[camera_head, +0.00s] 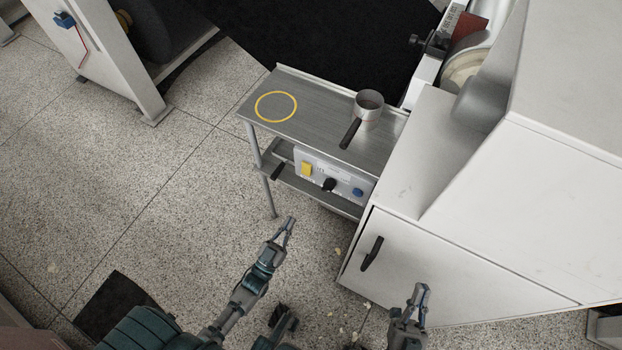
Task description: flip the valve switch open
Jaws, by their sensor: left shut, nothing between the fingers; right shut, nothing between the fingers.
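A pale control panel (318,172) is fixed under the small metal table. It carries a yellow part (306,168), a black knob (329,184) and a blue part (357,192). I cannot tell for sure which of these is the valve switch, or how it is set. My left gripper (288,229) is shut and empty, below and left of the panel in the picture and apart from it. My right gripper (420,293) is shut and empty, in front of the white cabinet, further from the panel.
The metal table (325,113) bears a yellow ring mark (276,106) and a metal cup with a dark handle (368,106). A white cabinet (448,262) with a black handle (372,253) stands at right. Open speckled floor (130,170) lies at left.

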